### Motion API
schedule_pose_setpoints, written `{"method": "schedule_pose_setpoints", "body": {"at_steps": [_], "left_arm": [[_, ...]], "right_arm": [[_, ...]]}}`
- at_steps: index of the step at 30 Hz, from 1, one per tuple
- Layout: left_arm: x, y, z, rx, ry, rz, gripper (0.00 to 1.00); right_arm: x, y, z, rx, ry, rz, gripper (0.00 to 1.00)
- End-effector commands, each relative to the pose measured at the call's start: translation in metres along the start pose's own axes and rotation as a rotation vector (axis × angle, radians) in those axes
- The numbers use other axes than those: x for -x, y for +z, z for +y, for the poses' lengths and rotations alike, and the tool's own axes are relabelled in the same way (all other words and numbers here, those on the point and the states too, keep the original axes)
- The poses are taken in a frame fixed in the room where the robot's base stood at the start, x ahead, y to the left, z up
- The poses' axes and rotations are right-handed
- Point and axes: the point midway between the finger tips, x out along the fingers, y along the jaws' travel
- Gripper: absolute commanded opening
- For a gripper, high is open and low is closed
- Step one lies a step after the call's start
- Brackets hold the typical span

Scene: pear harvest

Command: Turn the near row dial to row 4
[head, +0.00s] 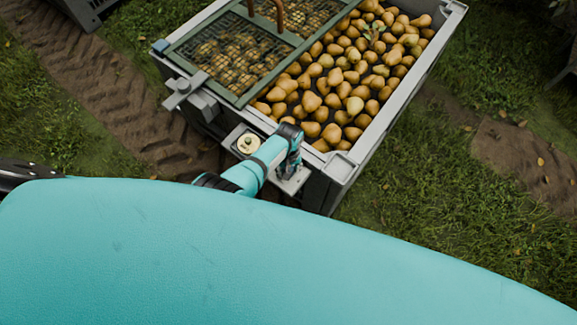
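A pale round dial (248,144) sits on a small light plate on the near side of the pear crate (410,92). A teal arm of mine, which I take for the left, reaches from the lower left over this dial's near edge. Its gripper (289,174) points down just right of the dial, at a second pale plate (298,183) at the crate's near side. Gripper and wrist cover most of that plate, so I cannot see whether a dial is under them, nor whether the fingers are open or touching. No row numbers are readable. My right gripper is not in view.
Loose pears (345,75) fill the crate's right part; a green-framed mesh lid (240,48) covers the left. A rutted dirt track (105,85) and grass (450,190) lie around. My large teal body part blocks the lower view.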

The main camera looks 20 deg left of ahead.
Motion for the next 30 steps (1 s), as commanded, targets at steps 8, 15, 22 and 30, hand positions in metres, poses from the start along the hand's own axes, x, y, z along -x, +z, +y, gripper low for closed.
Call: {"method": "schedule_pose_setpoints", "body": {"at_steps": [8, 15, 22, 30], "left_arm": [[0.000, 0.001, -0.001, -0.262, -0.003, -0.001, 0.07], [0.000, 0.000, -0.002, -0.490, -0.003, -0.002, 0.07], [0.000, 0.000, -0.001, -0.708, -0.002, -0.001, 0.07], [-0.001, 0.000, -0.001, -0.964, -0.001, -0.002, 0.07]], "right_arm": [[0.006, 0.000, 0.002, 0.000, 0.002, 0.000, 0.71], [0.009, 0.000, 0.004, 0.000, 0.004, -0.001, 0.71], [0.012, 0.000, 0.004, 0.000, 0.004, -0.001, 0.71], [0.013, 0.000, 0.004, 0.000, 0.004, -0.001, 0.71]]}}
